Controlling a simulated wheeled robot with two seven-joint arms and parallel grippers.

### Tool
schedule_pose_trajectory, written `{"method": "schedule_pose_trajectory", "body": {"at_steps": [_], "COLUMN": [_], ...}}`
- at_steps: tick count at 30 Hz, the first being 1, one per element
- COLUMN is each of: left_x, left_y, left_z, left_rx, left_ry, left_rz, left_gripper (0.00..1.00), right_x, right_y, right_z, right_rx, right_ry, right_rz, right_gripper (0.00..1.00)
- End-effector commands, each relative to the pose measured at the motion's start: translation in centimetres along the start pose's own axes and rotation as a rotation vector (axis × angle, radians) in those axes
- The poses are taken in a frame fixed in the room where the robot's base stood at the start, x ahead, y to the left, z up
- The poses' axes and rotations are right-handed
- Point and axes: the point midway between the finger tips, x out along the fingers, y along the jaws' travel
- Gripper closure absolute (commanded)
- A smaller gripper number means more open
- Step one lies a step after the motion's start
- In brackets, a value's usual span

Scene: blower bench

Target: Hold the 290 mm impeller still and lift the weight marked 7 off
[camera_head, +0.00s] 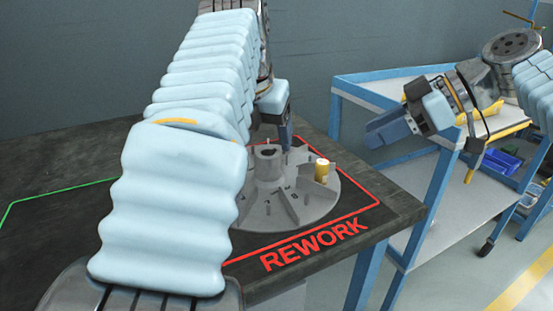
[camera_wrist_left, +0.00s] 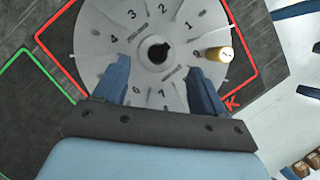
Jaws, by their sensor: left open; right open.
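The grey impeller (camera_head: 262,215) lies flat on the bench inside the red REWORK outline, its raised hub upward. The left wrist view shows its disc (camera_wrist_left: 95,55) from above, with numbers around the bore. A brass-coloured weight (camera_head: 322,171) stands near the disc's right rim; it also shows in the left wrist view (camera_wrist_left: 219,54). Its marking is too small to read. My left gripper (camera_head: 285,138) is open above the hub. In its wrist view the fingers (camera_wrist_left: 160,78) are spread apart over the disc, with the weight outside them. My right gripper (camera_head: 380,130) is open and empty, away from the bench.
A blue-framed cart (camera_head: 345,85) with grey shelves stands right of the bench, below and behind my right gripper. Blue bins (camera_head: 500,160) sit on it. My left arm hides part of the bench. A green outline (camera_head: 60,190) marks the bench's left side.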

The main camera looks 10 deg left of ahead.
Motion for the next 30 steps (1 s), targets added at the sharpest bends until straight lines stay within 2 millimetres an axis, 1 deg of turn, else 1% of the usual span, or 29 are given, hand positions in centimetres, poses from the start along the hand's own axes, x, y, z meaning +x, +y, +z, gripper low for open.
{"method": "schedule_pose_trajectory", "body": {"at_steps": [1,6,9,12,17,24,25,26,30], "left_x": [1.2,4.8,6.4,7.6,8.4,8.5,8.5,8.5,8.5], "left_y": [0.0,0.0,0.0,0.0,0.0,0.0,0.0,0.0,-0.1], "left_z": [-0.1,-0.1,-0.1,0.0,0.0,0.0,0.0,0.0,0.0], "left_rx": [-0.001,0.000,0.000,0.000,0.001,0.001,0.001,0.001,0.001], "left_ry": [0.004,0.003,0.002,0.000,-0.001,-0.002,-0.002,-0.002,-0.001], "left_rz": [-0.001,-0.001,-0.001,-0.001,-0.001,-0.001,-0.001,0.000,-0.001], "left_gripper": [0.29,0.29,0.29,0.29,0.29,0.29,0.31,0.35,0.57], "right_x": [0.0,0.0,0.0,0.0,0.0,0.0,0.0,0.0,0.0], "right_y": [0.0,0.0,0.0,0.0,0.0,0.0,0.0,0.0,0.0], "right_z": [0.0,0.0,0.0,0.0,0.0,0.0,0.0,0.0,0.0], "right_rx": [0.000,0.001,0.001,0.001,0.001,0.001,0.001,0.001,0.001], "right_ry": [0.000,0.001,0.001,0.001,0.001,0.001,0.001,0.001,0.001], "right_rz": [0.000,0.000,0.000,0.000,0.000,0.000,0.000,0.000,0.000], "right_gripper": [0.57,0.57,0.57,0.57,0.57,0.57,0.57,0.57,0.57]}}
